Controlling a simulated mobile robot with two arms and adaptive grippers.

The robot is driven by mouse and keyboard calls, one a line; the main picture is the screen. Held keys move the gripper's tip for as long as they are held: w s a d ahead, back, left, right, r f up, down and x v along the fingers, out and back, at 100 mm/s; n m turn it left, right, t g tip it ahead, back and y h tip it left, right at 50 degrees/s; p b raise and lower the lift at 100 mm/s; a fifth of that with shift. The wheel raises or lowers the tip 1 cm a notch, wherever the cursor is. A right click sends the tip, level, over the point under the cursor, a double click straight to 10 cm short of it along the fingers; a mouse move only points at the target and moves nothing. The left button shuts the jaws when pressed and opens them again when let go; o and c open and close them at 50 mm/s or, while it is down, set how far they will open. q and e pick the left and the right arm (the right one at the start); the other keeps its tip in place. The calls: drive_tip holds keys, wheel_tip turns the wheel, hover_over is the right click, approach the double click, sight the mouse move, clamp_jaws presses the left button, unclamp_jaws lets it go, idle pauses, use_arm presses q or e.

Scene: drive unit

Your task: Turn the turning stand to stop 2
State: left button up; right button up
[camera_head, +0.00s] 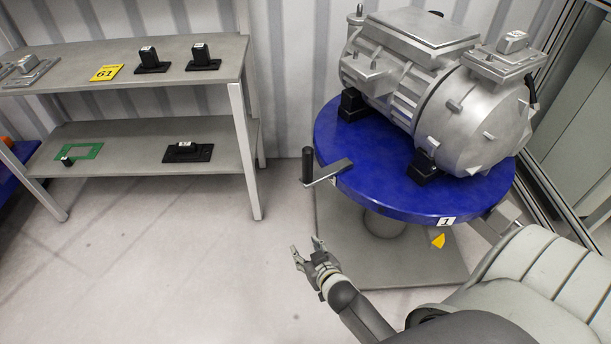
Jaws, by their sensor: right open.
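The turning stand has a round blue top (375,187) on a grey pedestal and base plate, at the right of the head view. A silver drive unit (420,85) sits on it on black mounts. A crank handle with a black grip (308,165) sticks out from the top's left edge. My right gripper (306,249) is open and empty, below and apart from the handle. My left gripper is not in view.
A grey two-level shelf (130,85) at the left holds black parts, a yellow tag marked 61 (106,72) and a green frame (80,151). Floor between shelf and stand is clear. A glazed frame (548,185) stands close at the right.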

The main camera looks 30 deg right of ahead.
drive_tip(key=w+d+r+m+t+h+b, duration=0.1)
drive_tip(key=w+d+r+t+b, duration=0.2)
drive_tip(key=r, duration=0.4)
drive_tip(key=m+t+h+b, duration=0.1)
drive_tip(key=t+h+b, duration=0.1)
drive_tip(key=b, duration=0.1)
approach(309, 166)
drive_tip(key=w, duration=0.1)
use_arm(q)
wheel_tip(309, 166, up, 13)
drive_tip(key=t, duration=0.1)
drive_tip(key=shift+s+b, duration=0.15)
drive_tip(key=shift+b, duration=0.3)
use_arm(e)
drive_tip(key=x, duration=1)
drive_tip(key=shift+w+d+f, duration=0.1)
drive_tip(key=shift+w+d, duration=0.15)
drive_tip(key=shift+d, duration=0.05)
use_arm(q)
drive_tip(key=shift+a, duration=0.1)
use_arm(e)
clamp_jaws()
